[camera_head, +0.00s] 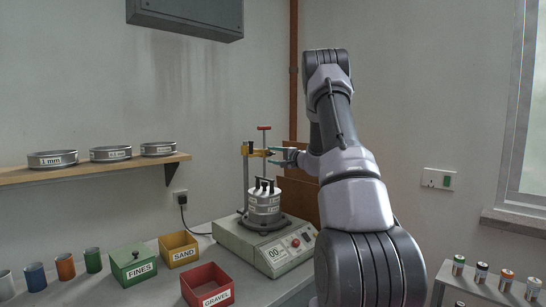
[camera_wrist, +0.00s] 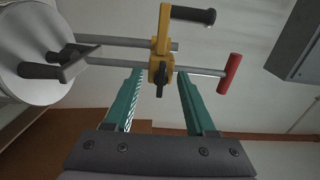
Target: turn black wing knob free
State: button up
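The black wing knob (camera_wrist: 160,86) sits on the near face of a yellow clamp block (camera_wrist: 157,66) in the wrist view. My gripper (camera_wrist: 159,76) is open, with one teal finger on each side of the knob and a gap on both sides. I cannot tell how far the fingertips are from the knob in depth. In the head view my gripper (camera_head: 277,156) is just right of the yellow clamp (camera_head: 246,150), above the sieve shaker (camera_head: 242,238). The knob itself cannot be made out there.
A red T-handle (camera_wrist: 230,75) and a black-handled yellow lever (camera_wrist: 193,14) stick out near the clamp. The sieve stack (camera_head: 264,204) stands below it. Green FINES (camera_head: 133,264), yellow SAND (camera_head: 179,249) and red GRAVEL (camera_head: 207,285) boxes occupy the bench. A shelf (camera_head: 95,171) holds sieves.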

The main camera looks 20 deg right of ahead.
jog(key=v, duration=1)
jog(key=shift+s, duration=0.4)
jog(key=shift+d+r, duration=0.1)
jog(key=shift+d, duration=0.05)
jog(key=s+a+r+n+g+y, duration=0.1)
jog(key=s+a+r+n+g, duration=0.15)
jog(key=s+a, duration=0.4)
jog(key=s+a+r+n+g+y, duration=0.2)
jog(key=s+a+r+g, duration=0.1)
jog(key=a, duration=0.6)
jog(key=s+a+r+n+g+y, duration=0.1)
jog(key=s+a+r+n+g, duration=0.15)
jog(key=s+a, duration=0.4)
jog(key=s+a+n+g+h, duration=0.1)
jog(key=s+h, duration=0.7)
jog(key=s, duration=1.3)
jog(key=shift+a+r+n+g, duration=0.25)
jog(key=shift+a+n+g, duration=0.15)
jog(key=shift+a+n, duration=0.6)
